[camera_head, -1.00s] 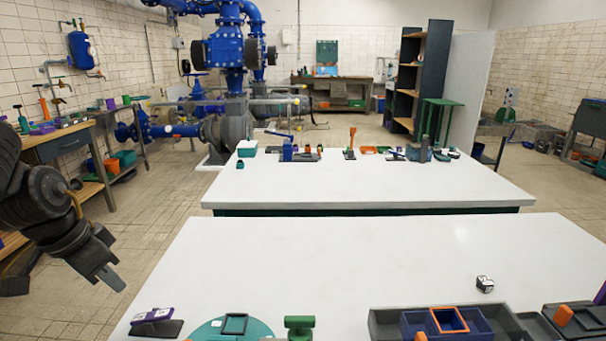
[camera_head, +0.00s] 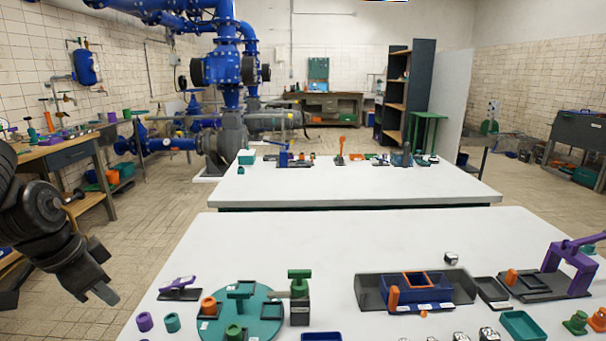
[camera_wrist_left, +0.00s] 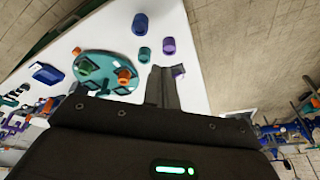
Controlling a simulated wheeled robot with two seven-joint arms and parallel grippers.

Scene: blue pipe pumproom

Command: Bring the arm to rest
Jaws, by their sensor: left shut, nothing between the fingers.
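My left gripper (camera_head: 104,292) hangs at the left side of the head view, pointing down and to the right. Its fingers are shut with nothing between them. It is over the floor, just left of the near white table (camera_head: 330,240), and does not touch it. In the left wrist view the shut fingers (camera_wrist_left: 162,88) show in front of the table's edge, with the round teal plate (camera_wrist_left: 106,72) beyond them. My right gripper is not in view.
The near table carries a teal disc (camera_head: 266,324), purple (camera_head: 144,321) and teal (camera_head: 172,322) cylinders, a dark tray (camera_head: 368,292) and a purple stand (camera_head: 570,266). A second white table (camera_head: 350,185) stands behind. A wooden bench (camera_head: 60,156) is at the left.

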